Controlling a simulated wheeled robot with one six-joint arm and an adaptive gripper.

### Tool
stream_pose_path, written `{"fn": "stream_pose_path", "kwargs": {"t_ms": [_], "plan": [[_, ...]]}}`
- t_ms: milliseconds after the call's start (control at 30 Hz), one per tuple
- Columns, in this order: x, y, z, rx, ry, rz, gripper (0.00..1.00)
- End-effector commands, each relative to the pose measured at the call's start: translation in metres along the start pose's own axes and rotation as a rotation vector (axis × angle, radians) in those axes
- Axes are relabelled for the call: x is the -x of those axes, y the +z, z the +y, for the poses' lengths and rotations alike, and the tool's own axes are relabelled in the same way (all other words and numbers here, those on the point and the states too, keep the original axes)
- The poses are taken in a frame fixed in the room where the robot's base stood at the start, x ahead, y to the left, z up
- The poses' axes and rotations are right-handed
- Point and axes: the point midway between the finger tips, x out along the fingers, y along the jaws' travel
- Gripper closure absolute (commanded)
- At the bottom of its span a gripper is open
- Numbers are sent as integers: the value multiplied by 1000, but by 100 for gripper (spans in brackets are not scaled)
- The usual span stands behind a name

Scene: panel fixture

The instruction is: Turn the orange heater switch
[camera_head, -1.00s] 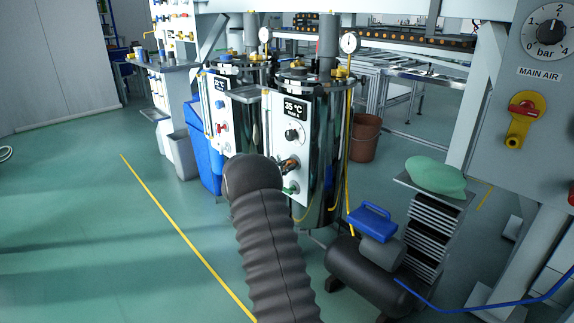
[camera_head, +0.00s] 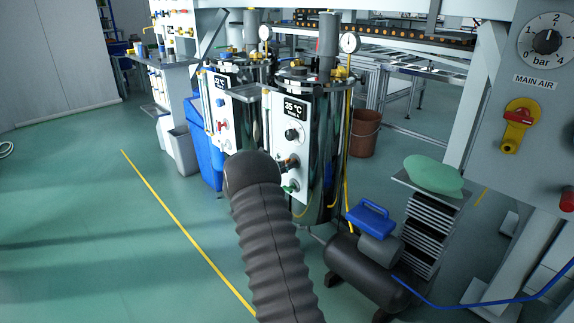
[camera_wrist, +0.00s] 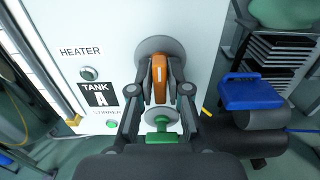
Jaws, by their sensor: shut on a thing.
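The orange heater switch (camera_wrist: 159,72) sits on a round grey base on the white Tank A panel (camera_wrist: 112,25). Its handle stands upright in the wrist view. My gripper (camera_wrist: 161,84) is shut on the handle, with one finger on each side. A HEATER label and a round grey lamp (camera_wrist: 89,74) are to its left. A green knob (camera_wrist: 157,119) is just below the switch, between my fingers in the picture. In the head view the panel (camera_head: 291,110) reads 35 °C, and my dark arm hides part of its lower area.
A second tank panel (camera_head: 220,105) stands to the left. A blue-handled compressor (camera_head: 370,218) and a cabinet (camera_head: 424,235) with a green cloth (camera_head: 434,175) are to the right. A brown bucket (camera_head: 364,134) stands behind.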

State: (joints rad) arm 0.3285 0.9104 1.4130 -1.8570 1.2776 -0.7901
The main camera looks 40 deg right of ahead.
Motion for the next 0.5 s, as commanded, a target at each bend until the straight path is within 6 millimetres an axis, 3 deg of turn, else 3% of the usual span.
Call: {"fn": "stream_pose_path", "kwargs": {"t_ms": [333, 367, 400, 433, 500], "plan": [[0, 0, 0, 2, 0, 0, 100], [0, 0, 0, 2, 0, 0, 79], [0, 0, 0, 2, 0, 0, 69], [0, 0, 0, 2, 0, 0, 62], [0, 0, 0, 1, 0, 0, 62]]}}
